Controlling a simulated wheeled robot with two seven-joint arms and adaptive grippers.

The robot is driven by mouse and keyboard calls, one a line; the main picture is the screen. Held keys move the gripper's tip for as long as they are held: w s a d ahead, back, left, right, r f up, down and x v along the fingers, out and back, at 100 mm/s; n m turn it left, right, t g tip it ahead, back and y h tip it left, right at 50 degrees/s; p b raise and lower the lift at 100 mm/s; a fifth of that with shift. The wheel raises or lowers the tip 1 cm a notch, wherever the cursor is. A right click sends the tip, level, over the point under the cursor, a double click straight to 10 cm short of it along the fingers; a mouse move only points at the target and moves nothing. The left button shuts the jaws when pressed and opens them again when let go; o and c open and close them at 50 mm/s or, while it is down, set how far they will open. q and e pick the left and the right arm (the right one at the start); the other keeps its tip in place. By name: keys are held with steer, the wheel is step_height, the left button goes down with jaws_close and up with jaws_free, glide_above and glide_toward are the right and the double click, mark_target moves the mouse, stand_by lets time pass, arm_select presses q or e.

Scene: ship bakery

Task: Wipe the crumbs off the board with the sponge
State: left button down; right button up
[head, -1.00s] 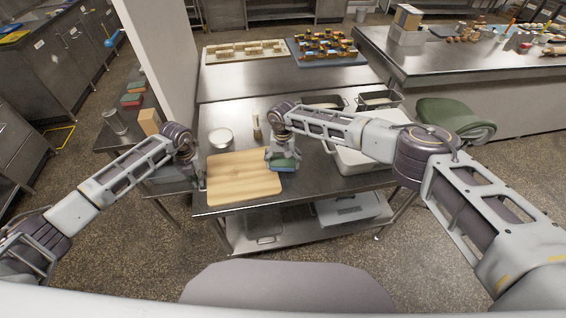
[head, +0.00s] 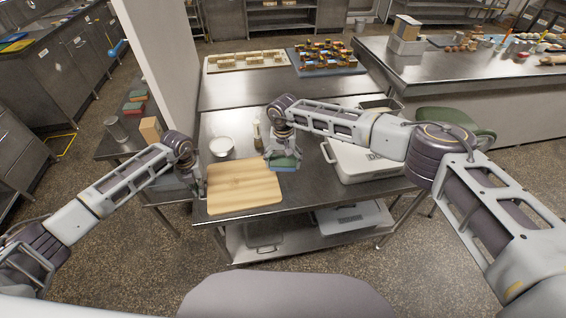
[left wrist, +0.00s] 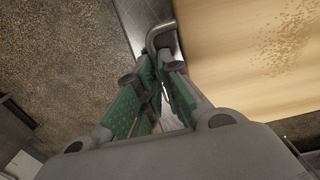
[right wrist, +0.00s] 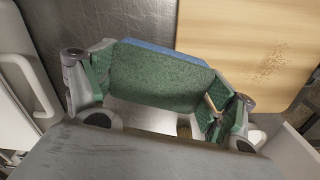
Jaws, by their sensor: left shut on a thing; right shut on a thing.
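The wooden board (head: 244,188) lies on the steel table. Small brown crumbs are scattered on it, seen in the left wrist view (left wrist: 287,42) and the right wrist view (right wrist: 270,63). The sponge (head: 285,160), green with a blue layer, is held in my right gripper (head: 283,152) by the board's right far corner, beside the crumbs rather than over them. In the right wrist view the sponge (right wrist: 160,78) sits between both fingers. My left gripper (head: 199,190) is at the board's left edge, its fingers closed on a bent metal handle (left wrist: 161,36); the exact contact is partly hidden.
A white round container (head: 221,147) and a small bottle (head: 257,132) stand behind the board.

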arm_select(q)
steer(key=c, duration=1.5)
jaws_free()
steer(key=shift+r, duration=0.1)
step_height(320, 180, up, 12)
arm_select(e)
steer(key=shift+r, duration=0.1)
arm_select(q)
steer(key=shift+r+p, duration=0.4)
steer(key=shift+p, duration=0.1)
arm_select(e)
steer(key=shift+r, duration=1.4)
